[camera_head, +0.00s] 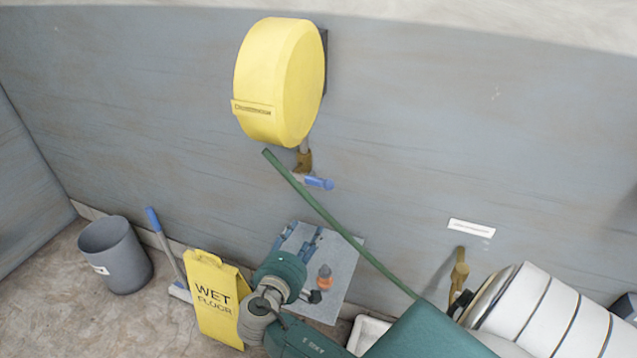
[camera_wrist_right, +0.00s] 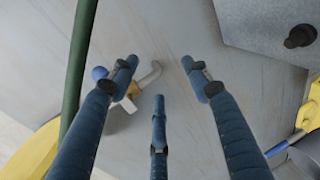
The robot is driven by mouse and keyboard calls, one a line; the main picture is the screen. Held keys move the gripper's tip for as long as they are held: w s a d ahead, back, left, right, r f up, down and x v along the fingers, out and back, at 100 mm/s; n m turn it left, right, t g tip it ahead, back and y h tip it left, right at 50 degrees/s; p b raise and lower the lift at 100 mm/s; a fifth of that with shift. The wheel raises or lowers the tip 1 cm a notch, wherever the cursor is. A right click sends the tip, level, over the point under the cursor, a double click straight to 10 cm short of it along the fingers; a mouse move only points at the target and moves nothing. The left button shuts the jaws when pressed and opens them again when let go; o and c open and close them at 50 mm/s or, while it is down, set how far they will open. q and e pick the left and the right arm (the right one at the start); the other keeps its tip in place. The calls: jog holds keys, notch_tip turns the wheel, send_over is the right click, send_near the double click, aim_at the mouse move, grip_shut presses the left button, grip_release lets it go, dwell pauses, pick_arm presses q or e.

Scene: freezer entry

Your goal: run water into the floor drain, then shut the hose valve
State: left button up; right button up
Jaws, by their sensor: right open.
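The hose valve (camera_head: 304,163) is a brass fitting with a blue handle (camera_head: 320,183), on the wall below the yellow reel. It also shows in the right wrist view (camera_wrist_right: 128,103), partly behind a finger. The green hose (camera_head: 335,225) slants from below the reel down to the lower right, where green parts hide it; it also runs along the left of the wrist view (camera_wrist_right: 77,75). My right gripper (camera_head: 302,238) is open and empty, below the valve and in front of a grey panel. In the wrist view its blue fingers (camera_wrist_right: 160,85) are spread. My left gripper and a floor drain are not in view.
The yellow reel (camera_head: 275,80) juts from the wall. A grey bin (camera_head: 115,255), a blue-handled floor tool (camera_head: 165,245) and a yellow wet-floor sign (camera_head: 217,300) stand left of my arm. The grey panel (camera_head: 345,265), a brass fitting (camera_head: 459,272) and a white banded drum (camera_head: 545,310) lie right.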

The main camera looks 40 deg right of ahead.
aim_at(318, 183)
notch_tip(318, 183, up, 9)
jog(key=h, duration=0.3)
jog(key=shift+m, duration=0.3)
jog(key=p+x, duration=0.1)
jog(key=x, duration=0.6)
jog(key=p+x, duration=0.1)
jog(key=x, duration=0.2)
jog(key=shift+w+r+p, duration=0.3)
jog(key=shift+w, duration=0.05)
jog(key=shift+w+d, duration=0.3)
jog(key=shift+d, duration=0.2)
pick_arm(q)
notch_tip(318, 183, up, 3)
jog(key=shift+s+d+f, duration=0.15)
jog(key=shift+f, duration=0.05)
pick_arm(e)
jog(key=shift+d+f, duration=0.1)
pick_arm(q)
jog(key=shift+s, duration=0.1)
pick_arm(e)
jog(key=shift+t, duration=0.3)
grip_shut()
